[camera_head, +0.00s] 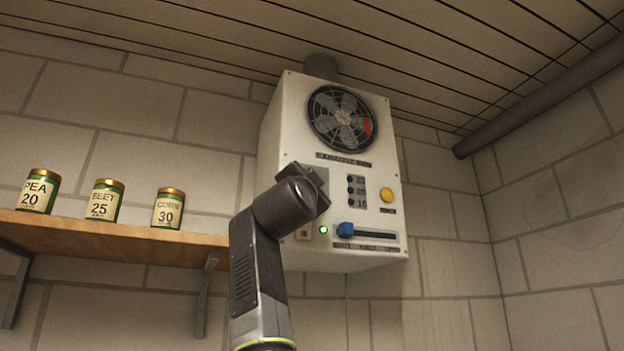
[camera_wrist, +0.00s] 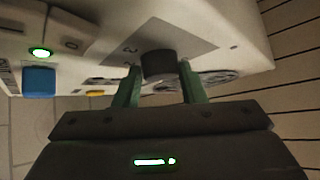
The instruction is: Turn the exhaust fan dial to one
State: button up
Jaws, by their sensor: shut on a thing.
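The exhaust fan unit (camera_head: 295,110) is a white box on the wall with a round fan grille (camera_head: 341,119) near its top. My gripper (camera_wrist: 158,80) is at the front of the unit, its two green fingers on either side of a dark round dial (camera_wrist: 159,64) on a grey plate. The gripper is shut on the dial. In the head view my wrist covers the dial and most of its plate (camera_head: 319,172). The dial's pointer and most of its markings are hidden, so I cannot tell its setting.
The unit also bears a yellow button (camera_head: 387,195), a blue slider knob (camera_head: 346,229) and a lit green lamp (camera_head: 323,230). A wooden shelf (camera_head: 120,234) at left holds PEA (camera_head: 38,191), BEET (camera_head: 104,200) and CORN (camera_head: 168,208) tins. A pipe (camera_head: 540,95) runs along the right wall.

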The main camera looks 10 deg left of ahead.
jog(key=shift+a+m+g+h+p, duration=0.1)
jog(key=shift+m+g+h+p, duration=0.25)
jog(key=shift+m+h, duration=0.35)
jog(key=shift+m, duration=0.4)
jog(key=o, duration=1)
jog(key=b+v, duration=0.9)
jog(key=v, duration=0.4)
jog(key=shift+s, duration=0.4)
